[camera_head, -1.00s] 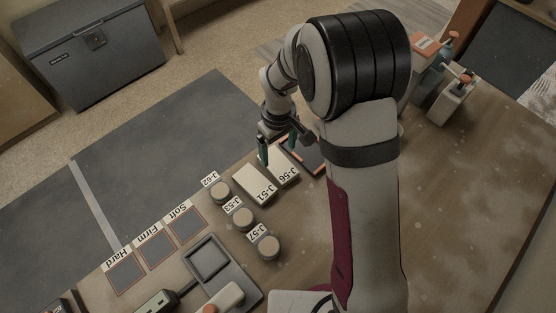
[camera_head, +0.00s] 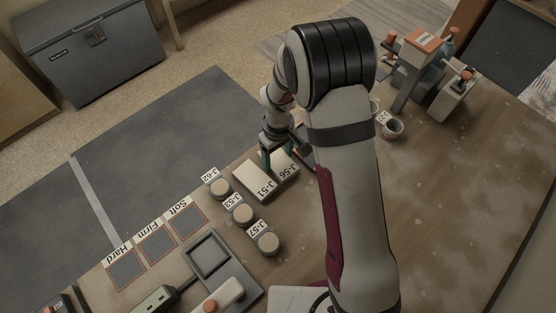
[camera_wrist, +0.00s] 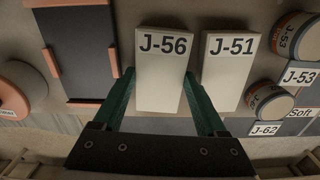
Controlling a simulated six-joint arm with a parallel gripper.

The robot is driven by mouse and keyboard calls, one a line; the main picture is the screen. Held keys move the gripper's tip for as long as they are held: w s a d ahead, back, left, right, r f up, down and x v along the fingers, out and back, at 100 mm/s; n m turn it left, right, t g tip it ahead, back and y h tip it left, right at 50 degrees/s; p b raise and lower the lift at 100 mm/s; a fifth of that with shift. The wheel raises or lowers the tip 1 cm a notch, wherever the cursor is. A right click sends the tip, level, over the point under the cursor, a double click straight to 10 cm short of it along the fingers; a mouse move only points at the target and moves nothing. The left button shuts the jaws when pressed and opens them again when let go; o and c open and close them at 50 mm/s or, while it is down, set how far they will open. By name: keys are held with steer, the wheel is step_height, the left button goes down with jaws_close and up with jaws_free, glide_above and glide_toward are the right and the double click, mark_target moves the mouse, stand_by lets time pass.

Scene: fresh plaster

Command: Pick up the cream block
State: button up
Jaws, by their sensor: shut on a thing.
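Two cream blocks lie side by side on the table. The one labelled J-56 (camera_head: 281,166) also shows in the wrist view (camera_wrist: 161,78), and the one labelled J-51 (camera_head: 255,180) is right of it there (camera_wrist: 227,75). My gripper (camera_head: 277,157) points down at the J-56 block. In the wrist view its green fingers (camera_wrist: 160,76) stand on both long sides of that block, shut on it. One finger lies in the gap between the two blocks. I cannot tell whether the J-56 block is clear of the table.
Round pucks J-62 (camera_head: 220,188), J-53 (camera_head: 243,213) and J-57 (camera_head: 268,243) stand near the blocks. Squares marked Soft, Firm and Hard (camera_head: 126,269) lie left. A grey device (camera_head: 208,256) is in front. A dark orange-edged panel (camera_wrist: 80,50) is beside J-56.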

mark_target(278, 159)
steer(key=shift+r, duration=0.15)
steer(key=shift+r, duration=0.3)
step_height(278, 159, up, 3)
steer(key=shift+f, duration=0.1)
steer(key=s+d+r, duration=0.2)
steer(key=d+r, duration=0.5)
steer(key=d, duration=0.3)
steer(key=shift+n, duration=0.4)
steer(key=w+f, duration=0.1)
steer(key=w, duration=0.1)
steer(key=w+a+f, duration=0.1)
steer(key=w+f, duration=0.1)
steer(key=w, duration=0.1)
steer(key=w+a+f, duration=0.1)
steer(key=w, duration=0.1)
steer(key=shift+w+f, duration=0.2)
steer(key=shift+w, duration=0.2)
steer(key=shift+f, duration=0.4)
steer(key=shift+f, duration=0.35)
steer(key=shift+f, duration=0.9)
